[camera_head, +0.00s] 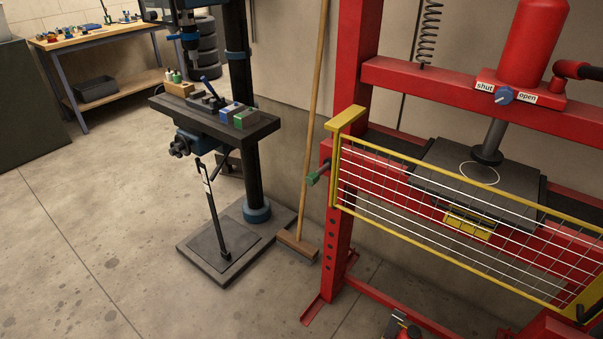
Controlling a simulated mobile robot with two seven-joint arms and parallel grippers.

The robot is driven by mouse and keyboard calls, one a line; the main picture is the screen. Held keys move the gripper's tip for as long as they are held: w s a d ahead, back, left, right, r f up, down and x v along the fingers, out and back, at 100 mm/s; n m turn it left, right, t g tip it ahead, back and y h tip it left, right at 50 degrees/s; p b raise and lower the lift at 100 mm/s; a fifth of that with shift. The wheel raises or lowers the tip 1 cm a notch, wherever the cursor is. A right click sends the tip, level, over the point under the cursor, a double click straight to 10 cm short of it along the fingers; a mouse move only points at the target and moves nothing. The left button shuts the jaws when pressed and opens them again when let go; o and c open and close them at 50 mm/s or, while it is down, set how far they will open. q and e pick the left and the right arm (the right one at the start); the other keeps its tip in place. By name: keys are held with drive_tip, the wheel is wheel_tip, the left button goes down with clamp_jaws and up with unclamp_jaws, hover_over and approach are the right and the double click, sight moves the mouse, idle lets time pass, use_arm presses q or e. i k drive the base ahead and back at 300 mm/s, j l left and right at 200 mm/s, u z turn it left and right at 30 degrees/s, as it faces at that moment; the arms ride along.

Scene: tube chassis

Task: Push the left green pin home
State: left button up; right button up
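The left green pin (315,178) sticks out to the left from the left post of the red press (340,215), at about the height of the guard's left end. A length of it stands clear of the post, with its green end outermost. The yellow-framed wire guard (430,205) spans the front of the press, its left end next to the pin. A second green pin cannot be made out.
A drill press (243,120) stands left of the press, with small blocks on its table (215,122). A broom (308,150) leans against the wall between them. A workbench (95,38) stands at the back left. The concrete floor (80,240) at the left front is clear.

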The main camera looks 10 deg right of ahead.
sight(312, 179)
drive_tip(key=i+j+z, duration=0.1)
drive_tip(key=j, duration=0.25)
drive_tip(key=i+j, duration=0.25)
drive_tip(key=j, duration=0.15)
drive_tip(key=i+j+z, duration=0.15)
drive_tip(key=j, duration=0.2)
drive_tip(key=i+j, duration=0.15)
drive_tip(key=j, duration=0.25)
drive_tip(key=i+z, duration=0.05)
